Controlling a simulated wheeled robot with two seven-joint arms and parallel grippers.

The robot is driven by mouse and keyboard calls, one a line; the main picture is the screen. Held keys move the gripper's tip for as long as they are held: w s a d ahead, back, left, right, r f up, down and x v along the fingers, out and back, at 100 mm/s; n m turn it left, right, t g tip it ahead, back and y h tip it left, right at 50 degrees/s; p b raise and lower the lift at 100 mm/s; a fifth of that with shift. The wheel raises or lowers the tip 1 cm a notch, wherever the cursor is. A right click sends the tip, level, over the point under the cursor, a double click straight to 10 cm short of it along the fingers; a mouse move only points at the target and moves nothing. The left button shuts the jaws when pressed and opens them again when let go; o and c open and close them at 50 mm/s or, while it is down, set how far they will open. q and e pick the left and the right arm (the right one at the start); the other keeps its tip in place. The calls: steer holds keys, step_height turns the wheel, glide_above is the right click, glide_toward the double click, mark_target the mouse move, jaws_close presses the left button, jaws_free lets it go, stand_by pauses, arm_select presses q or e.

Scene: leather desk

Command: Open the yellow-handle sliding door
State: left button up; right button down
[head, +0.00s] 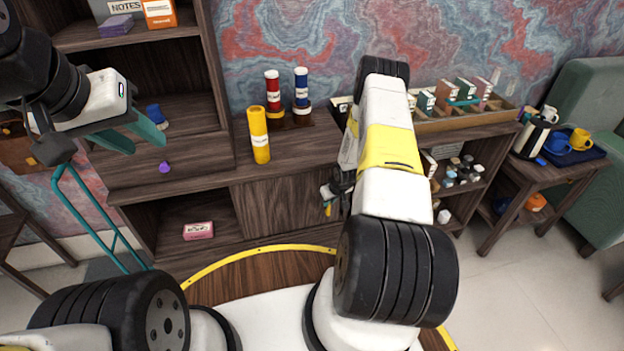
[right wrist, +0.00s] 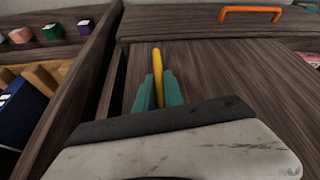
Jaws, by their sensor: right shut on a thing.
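The sliding door (head: 275,207) is a dark wood panel in the low cabinet's middle bay. Its yellow handle (right wrist: 156,62) is a slim upright bar between the teal fingers of my right gripper (right wrist: 157,92) in the right wrist view. My right gripper is shut on this handle. In the head view my right arm and wrist hide most of that gripper, and only a bit of yellow (head: 328,209) shows. My left gripper (head: 132,140) is open and empty, in front of the shelf at the upper left.
The open bay left of the door holds a pink box (head: 198,230). An orange handle (right wrist: 252,11) is on another panel. Yellow (head: 259,135), red and blue cylinders stand on the cabinet top. A teal-framed cart (head: 97,215) is at the left. A side table (head: 540,175) is at the right.

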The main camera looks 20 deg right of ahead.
steer(key=shift+d, duration=0.25)
steer(key=c, duration=1.5)
jaws_free()
steer(key=shift+o, duration=0.2)
steer(key=v, duration=0.7)
steer(key=shift+r, duration=0.35)
steer(key=shift+s, duration=0.1)
